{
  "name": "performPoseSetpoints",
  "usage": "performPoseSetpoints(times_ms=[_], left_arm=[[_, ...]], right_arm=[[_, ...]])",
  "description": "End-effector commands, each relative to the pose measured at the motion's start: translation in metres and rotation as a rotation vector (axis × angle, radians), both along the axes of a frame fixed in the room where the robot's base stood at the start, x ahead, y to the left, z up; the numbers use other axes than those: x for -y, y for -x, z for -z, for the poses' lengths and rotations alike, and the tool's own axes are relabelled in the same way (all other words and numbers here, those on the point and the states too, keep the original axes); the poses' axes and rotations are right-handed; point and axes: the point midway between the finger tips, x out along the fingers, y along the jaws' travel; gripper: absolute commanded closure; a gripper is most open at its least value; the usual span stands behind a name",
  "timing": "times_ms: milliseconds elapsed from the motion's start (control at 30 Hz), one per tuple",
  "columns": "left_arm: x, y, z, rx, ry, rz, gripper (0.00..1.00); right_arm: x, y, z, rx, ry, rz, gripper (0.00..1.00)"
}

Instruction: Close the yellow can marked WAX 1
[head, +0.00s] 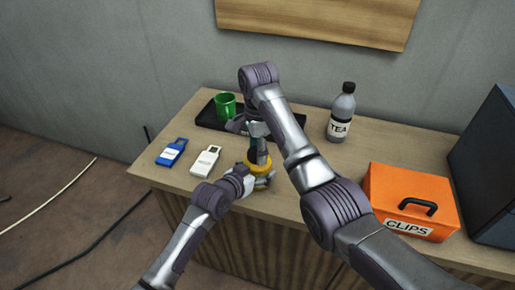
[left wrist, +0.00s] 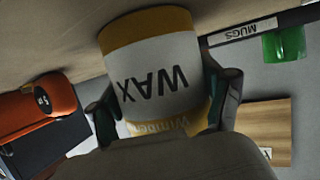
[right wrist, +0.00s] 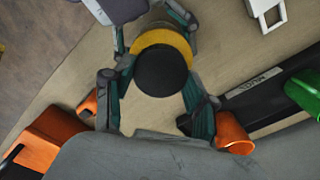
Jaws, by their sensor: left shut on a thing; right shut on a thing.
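The yellow can (head: 257,167) stands near the front of the table, with a white WAX label (left wrist: 158,80) that looks upside down in the left wrist view; I see no number. My left gripper (head: 262,182) is shut on the can's body, its fingers (left wrist: 163,110) on either side. My right gripper (head: 259,145) points down from above and is shut on a round black lid (right wrist: 163,71). The lid sits over the can's yellow top (right wrist: 165,42) in the right wrist view. The arm hides the join, so I cannot tell if they touch.
A black tray marked MUGS (head: 207,117) with a green mug (head: 225,105) is behind. An orange mug (right wrist: 235,132) shows in the right wrist view. A TEA bottle (head: 341,112) and orange CLIPS box (head: 385,190) stand right.

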Motion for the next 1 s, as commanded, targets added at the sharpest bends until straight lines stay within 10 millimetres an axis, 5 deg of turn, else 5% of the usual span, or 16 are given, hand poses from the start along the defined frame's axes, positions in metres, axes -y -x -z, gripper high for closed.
performPoseSetpoints(times_ms=[200,567,600,700,1000], left_arm=[[-0.0007,0.0003,0.0016,-0.003,-0.002,-0.001,1.00],[-0.0007,0.0003,0.0018,-0.003,-0.002,-0.001,1.00],[-0.0007,0.0003,0.0019,-0.003,-0.002,-0.001,1.00],[-0.0007,0.0003,0.0019,-0.003,-0.002,-0.001,1.00],[-0.0005,0.0004,0.0018,-0.003,-0.002,0.000,1.00]], right_arm=[[-0.0008,0.0006,-0.0008,0.001,-0.001,0.367,0.54],[0.0004,0.0001,-0.0010,0.003,0.002,0.415,0.54],[0.0004,0.0001,-0.0011,0.003,0.002,0.414,0.37],[0.0005,0.0002,-0.0008,0.003,0.002,0.413,0.20],[0.0003,0.0003,-0.0005,0.002,0.002,0.412,0.18]])
